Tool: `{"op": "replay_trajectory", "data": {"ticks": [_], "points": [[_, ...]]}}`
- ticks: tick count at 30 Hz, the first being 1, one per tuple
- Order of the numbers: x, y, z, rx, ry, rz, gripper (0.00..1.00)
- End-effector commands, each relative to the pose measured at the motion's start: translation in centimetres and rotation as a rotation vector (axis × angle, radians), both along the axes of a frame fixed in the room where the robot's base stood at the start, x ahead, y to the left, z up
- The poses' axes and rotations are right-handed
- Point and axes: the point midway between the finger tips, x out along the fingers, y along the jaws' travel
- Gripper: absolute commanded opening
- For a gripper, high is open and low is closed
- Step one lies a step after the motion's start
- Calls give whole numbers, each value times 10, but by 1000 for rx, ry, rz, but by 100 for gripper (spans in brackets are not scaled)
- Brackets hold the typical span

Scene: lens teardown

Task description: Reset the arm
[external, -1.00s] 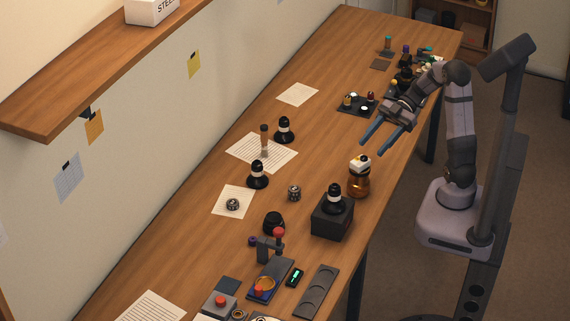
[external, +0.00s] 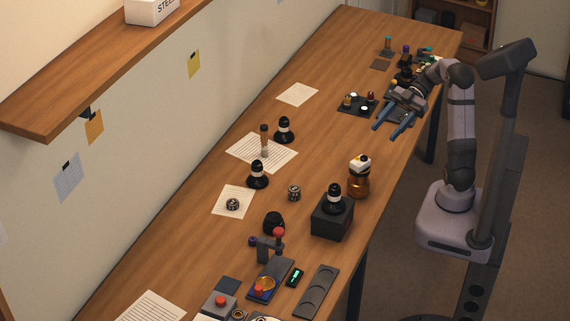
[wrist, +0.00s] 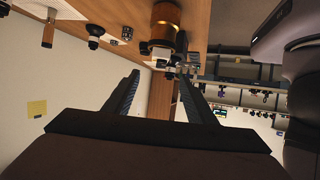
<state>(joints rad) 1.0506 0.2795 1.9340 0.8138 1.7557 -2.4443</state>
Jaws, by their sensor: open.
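My gripper (external: 392,131) is open and empty. Its two blue fingers hang over the right edge of the table, in front of a small dark tray, and they touch nothing. In the wrist view my gripper (wrist: 157,92) shows its two fingers spread apart, with only background between them. An amber bottle with a white and black top (external: 359,182) stands on the table nearer the camera than the fingers; it also shows at the top of the wrist view (wrist: 166,28).
The dark tray (external: 352,108) with small parts is beside my gripper. Black lens pieces (external: 285,131) stand on the table (external: 330,70). A dark block (external: 332,220) bears another black piece. Fixtures and trays crowd the near end. The wood left of the tray is mostly clear.

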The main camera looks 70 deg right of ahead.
Motion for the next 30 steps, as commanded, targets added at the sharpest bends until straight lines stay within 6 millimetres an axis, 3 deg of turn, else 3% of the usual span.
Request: {"op": "replay_trajectory", "data": {"ticks": [7, 14, 21, 30], "points": [[-1, 18, -6, -15, 145, -3, 51], [-13, 61, -28, -125, 554, -67, 51], [-40, 94, -53, -367, 938, -273, 51], [-60, 107, -65, -639, 1084, -671, 51]]}}
